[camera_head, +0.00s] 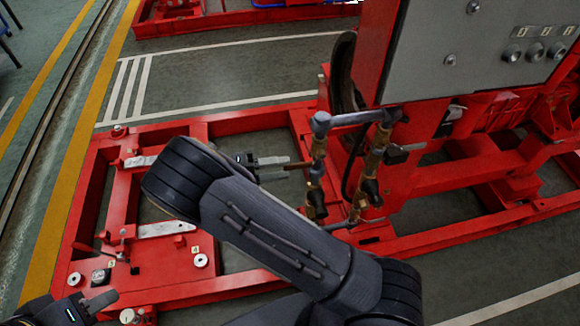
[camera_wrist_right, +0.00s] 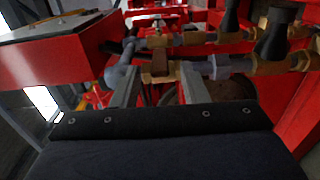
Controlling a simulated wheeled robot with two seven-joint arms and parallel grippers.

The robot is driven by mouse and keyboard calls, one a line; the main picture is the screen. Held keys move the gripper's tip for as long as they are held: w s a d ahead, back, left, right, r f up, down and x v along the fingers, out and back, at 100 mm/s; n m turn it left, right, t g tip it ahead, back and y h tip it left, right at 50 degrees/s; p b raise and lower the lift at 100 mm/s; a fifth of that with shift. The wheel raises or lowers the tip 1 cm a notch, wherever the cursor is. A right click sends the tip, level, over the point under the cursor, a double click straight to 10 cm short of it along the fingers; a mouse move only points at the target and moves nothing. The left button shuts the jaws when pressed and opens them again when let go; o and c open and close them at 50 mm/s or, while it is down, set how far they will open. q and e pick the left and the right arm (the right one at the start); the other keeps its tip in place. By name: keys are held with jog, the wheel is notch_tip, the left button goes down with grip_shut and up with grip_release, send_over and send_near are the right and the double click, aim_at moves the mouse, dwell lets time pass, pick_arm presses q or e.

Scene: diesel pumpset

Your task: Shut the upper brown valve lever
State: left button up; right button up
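Brass valves and grey pipes (camera_head: 318,125) stand upright on the red frame right of centre, with a second brass valve column (camera_head: 378,150) beside them. My right gripper (camera_head: 298,166) points right, with its fingertips close to the nearer column. In the right wrist view, its fingers (camera_wrist_right: 158,88) are apart, and a brown, block-like part (camera_wrist_right: 157,66), possibly the upper valve lever, lies between and just beyond the tips. I cannot tell whether they touch it. My left gripper (camera_head: 95,308) is at the bottom left corner, partly cut off, away from the valves; only one finger shows clearly.
The red base frame (camera_head: 235,123) spreads around the pipes. A grey control panel (camera_head: 475,50) on a red housing rises behind them at the right. A black hose (camera_head: 343,70) hangs behind the valves. Open floor (camera_head: 215,75) lies beyond the frame.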

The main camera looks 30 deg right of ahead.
jog(key=v, duration=0.4)
dwell(0.5)
